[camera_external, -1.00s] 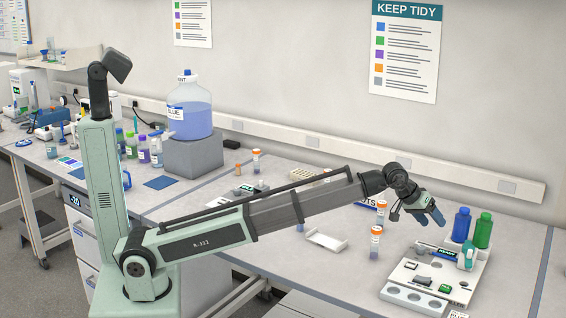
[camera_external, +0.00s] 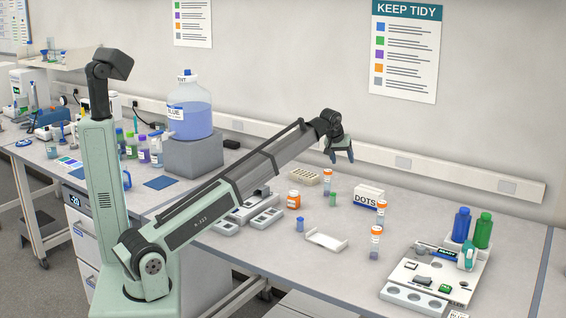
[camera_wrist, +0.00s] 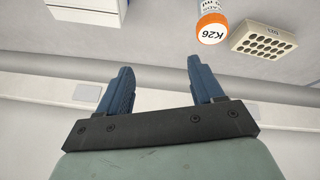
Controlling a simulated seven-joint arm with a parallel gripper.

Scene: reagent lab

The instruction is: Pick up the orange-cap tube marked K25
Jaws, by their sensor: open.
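Three orange-cap tubes stand on the bench in the external view: one at the back (camera_external: 327,183), one further right (camera_external: 381,212) and one nearer the front (camera_external: 375,244). Their marks are too small to read there. In the wrist view, one orange cap (camera_wrist: 212,28) reads K26, at the top, right of the fingers. No K25 mark is readable. My gripper (camera_external: 341,158) is open and empty, raised above the back part of the bench, close to the back tube in the picture. Its two blue fingers (camera_wrist: 159,68) are spread in the wrist view.
A beige rack (camera_external: 306,177) stands beside the back tube, a DOTS box (camera_external: 368,197) to its right. An orange pot (camera_external: 294,200), small green and blue tubes and a white tray (camera_external: 326,239) are nearby. Blue and green bottles (camera_external: 483,230) stand at the right.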

